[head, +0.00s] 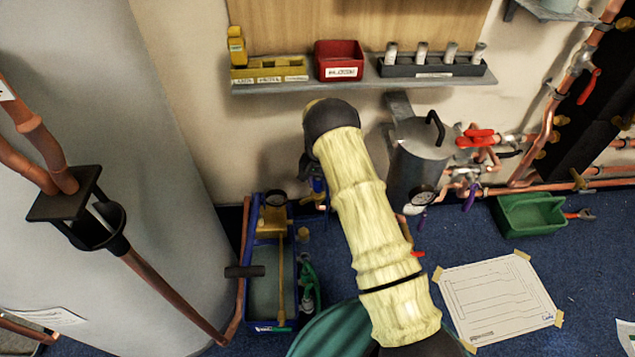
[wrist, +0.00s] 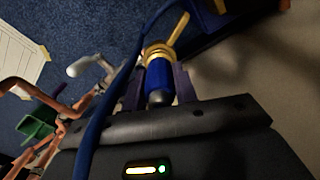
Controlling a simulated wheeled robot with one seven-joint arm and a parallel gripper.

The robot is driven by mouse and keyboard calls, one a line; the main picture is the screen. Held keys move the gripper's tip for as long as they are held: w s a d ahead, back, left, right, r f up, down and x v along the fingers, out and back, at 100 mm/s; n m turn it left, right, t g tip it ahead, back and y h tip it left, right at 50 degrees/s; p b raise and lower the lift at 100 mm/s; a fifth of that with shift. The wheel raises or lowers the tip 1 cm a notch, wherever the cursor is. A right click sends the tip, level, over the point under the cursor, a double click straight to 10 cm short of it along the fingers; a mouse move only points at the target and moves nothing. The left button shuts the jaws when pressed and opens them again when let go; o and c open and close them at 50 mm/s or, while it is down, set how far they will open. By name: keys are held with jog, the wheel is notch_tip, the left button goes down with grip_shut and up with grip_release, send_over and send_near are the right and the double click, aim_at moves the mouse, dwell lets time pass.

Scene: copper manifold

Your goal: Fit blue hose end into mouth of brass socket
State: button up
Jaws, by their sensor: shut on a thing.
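In the wrist view my gripper (wrist: 157,82) is shut on a blue cylindrical piece with a grey near end, which I take for the blue hose end (wrist: 158,76). Brass-coloured rings (wrist: 157,53) sit at its far end. I cannot tell whether they are a collar on the hose end or the mouth of the brass socket. A dark blue hose (wrist: 97,140) runs past the left of the fingers and curves up. In the head view my gripper (head: 318,192) is small and mostly hidden behind my yellow-sleeved arm. I cannot make out the brass socket for certain there.
A blue tray (head: 259,312) with a gauge and brass-coloured parts stands left of my arm. A grey cylinder (head: 420,150) and copper pipes (head: 545,185) stand to the right. A shelf (head: 360,84) with bins is above. A green bin (head: 530,213) and paper sheet (head: 497,297) lie on the floor.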

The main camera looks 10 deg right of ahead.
jog(key=shift+f, duration=0.4)
jog(key=o, duration=1.1)
jog(key=shift+o, duration=0.2)
notch_tip(320, 180, up, 8)
jog(key=p, duration=0.3)
jog(key=shift+f, duration=0.2)
jog(key=shift+f, duration=0.1)
